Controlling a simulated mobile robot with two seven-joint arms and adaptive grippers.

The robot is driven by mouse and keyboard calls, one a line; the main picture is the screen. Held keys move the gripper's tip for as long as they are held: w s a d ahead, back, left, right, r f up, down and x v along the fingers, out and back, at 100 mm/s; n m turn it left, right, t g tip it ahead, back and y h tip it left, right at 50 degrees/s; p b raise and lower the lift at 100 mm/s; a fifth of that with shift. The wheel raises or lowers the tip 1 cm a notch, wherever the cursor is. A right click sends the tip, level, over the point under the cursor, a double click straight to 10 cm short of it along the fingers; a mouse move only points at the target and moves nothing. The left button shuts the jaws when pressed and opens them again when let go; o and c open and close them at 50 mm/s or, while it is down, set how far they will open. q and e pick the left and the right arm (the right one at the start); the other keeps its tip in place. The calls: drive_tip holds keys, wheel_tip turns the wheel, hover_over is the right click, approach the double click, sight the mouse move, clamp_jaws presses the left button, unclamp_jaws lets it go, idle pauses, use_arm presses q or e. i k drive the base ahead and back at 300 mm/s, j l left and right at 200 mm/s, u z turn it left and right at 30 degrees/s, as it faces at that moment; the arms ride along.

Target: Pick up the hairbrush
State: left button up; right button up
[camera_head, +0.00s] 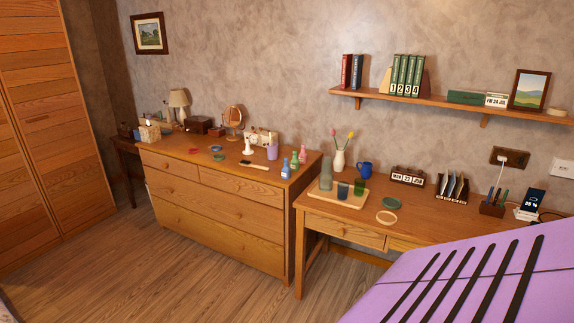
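A small brush-like object (254,164), which looks like the hairbrush, lies flat on top of the wooden dresser (217,215). It lies near the dresser's front edge, to the right of the middle. It has a dark part and a paler part, but it is too small to make out finely. No gripper touches it. Neither my left nor my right gripper is in view.
Near it stand a lilac cup (272,152), several coloured bottles (294,162), a round mirror (232,117) and coloured rings (217,157). A desk (425,229) with a tray and vase adjoins on the right. Wooden floor (170,270) in front of the dresser is clear.

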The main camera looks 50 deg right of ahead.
sight(245, 163)
drive_tip(key=z, duration=1.35)
